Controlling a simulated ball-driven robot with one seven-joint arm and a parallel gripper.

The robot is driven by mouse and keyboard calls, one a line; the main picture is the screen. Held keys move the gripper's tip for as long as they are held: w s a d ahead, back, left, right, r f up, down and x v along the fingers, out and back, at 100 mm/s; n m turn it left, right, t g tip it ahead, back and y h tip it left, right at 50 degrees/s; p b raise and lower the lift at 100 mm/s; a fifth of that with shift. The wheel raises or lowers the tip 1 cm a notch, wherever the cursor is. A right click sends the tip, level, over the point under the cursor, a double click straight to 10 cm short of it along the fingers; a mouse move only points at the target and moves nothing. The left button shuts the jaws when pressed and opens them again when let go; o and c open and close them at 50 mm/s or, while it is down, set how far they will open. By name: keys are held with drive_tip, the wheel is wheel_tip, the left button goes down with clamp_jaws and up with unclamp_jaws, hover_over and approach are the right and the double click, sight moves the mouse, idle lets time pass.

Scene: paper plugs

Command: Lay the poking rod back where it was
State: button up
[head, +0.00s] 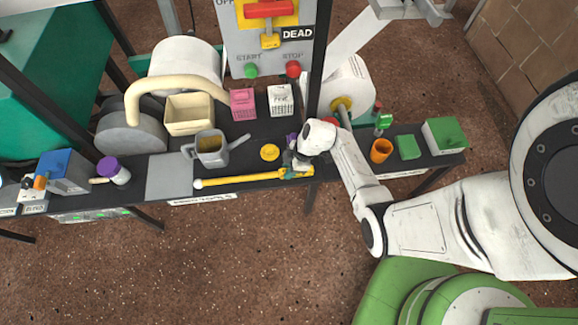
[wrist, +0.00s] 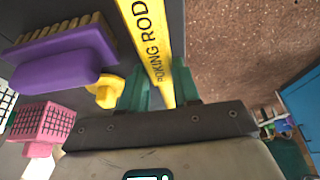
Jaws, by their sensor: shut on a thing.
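The poking rod (head: 240,179) is a long yellow rod with a white tip at its left end. It runs along the front edge of the dark bench (head: 170,177). My gripper (head: 296,163) is shut on the rod near its right end. In the wrist view the rod (wrist: 150,40), with its black lettering, passes between the green fingers of my gripper (wrist: 162,92). I cannot tell whether the rod touches the bench top. The arm hides part of the bench behind the gripper.
A purple brush (wrist: 62,58) and a pink basket (wrist: 42,122) are beside the gripper. A grey jug (head: 212,149) and a yellow disc (head: 269,152) stand behind the rod. An orange cup (head: 381,150) is to the right.

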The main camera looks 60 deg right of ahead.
drive_tip(key=shift+f, duration=0.2)
drive_tip(key=o, duration=1.1)
drive_tip(key=p+v, duration=0.4)
drive_tip(key=v, duration=0.6)
drive_tip(key=shift+s+d+r, duration=0.1)
drive_tip(key=shift+s+r, duration=0.05)
drive_tip(key=shift+r, duration=0.15)
